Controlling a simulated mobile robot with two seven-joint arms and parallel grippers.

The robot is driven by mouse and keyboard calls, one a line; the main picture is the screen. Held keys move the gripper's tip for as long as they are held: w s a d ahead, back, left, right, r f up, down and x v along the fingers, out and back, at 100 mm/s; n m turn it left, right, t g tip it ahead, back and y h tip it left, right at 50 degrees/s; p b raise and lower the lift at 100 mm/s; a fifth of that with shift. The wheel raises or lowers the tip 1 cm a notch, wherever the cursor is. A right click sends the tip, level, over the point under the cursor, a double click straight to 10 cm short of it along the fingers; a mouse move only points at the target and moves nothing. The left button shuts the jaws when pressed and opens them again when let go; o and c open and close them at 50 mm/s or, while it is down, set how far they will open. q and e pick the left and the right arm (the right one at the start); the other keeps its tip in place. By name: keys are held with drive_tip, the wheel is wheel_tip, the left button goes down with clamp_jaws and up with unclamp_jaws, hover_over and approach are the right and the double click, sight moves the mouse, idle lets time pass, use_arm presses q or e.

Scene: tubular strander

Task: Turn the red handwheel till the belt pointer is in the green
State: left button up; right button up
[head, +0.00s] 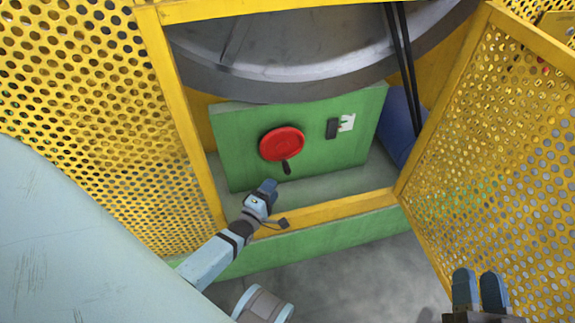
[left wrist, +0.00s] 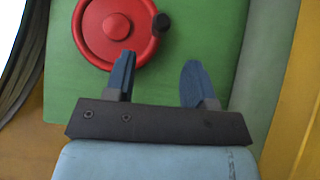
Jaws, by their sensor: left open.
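The red handwheel (head: 281,143) is mounted on a green panel (head: 240,165) inside the yellow guard opening. Its black handle (head: 286,168) points down in the head view. The wheel and its dark knob (left wrist: 161,22) also show in the left wrist view. My left gripper (head: 267,186) is just below the wheel, open and empty. In the left wrist view its blue fingers (left wrist: 158,80) are spread, with the left one close to the rim; contact is unclear. A small white plate (head: 347,122) beside a dark block (head: 333,128) is right of the wheel; pointer and green zone are too small to read. My right gripper (head: 480,290) is at the lower right, its fingers close together, nothing visible between them.
A big grey drum (head: 310,75) with dark belts (head: 405,60) is above the panel. Perforated yellow guards stand left (head: 90,110) and right (head: 510,130). A yellow sill (head: 330,208) crosses the front of the opening. Grey floor (head: 360,275) is clear in front.

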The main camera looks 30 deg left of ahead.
sight(286, 168)
use_arm(q)
drive_tip(key=w, duration=0.3)
drive_tip(key=w+b, duration=0.1)
drive_tip(key=w, duration=0.2)
drive_tip(key=w+b, duration=0.1)
drive_tip(key=w, duration=0.2)
drive_tip(key=shift+w+a+r, duration=0.1)
drive_tip(key=shift+w+a, duration=0.25)
drive_tip(key=shift+w, duration=0.05)
use_arm(e)
drive_tip(key=shift+a+f+y, duration=0.3)
drive_tip(key=shift+a+f, duration=0.1)
drive_tip(key=shift+f, duration=0.1)
use_arm(q)
drive_tip(key=shift+c, duration=0.3)
clamp_jaws()
use_arm(e)
drive_tip(key=shift+r, duration=0.1)
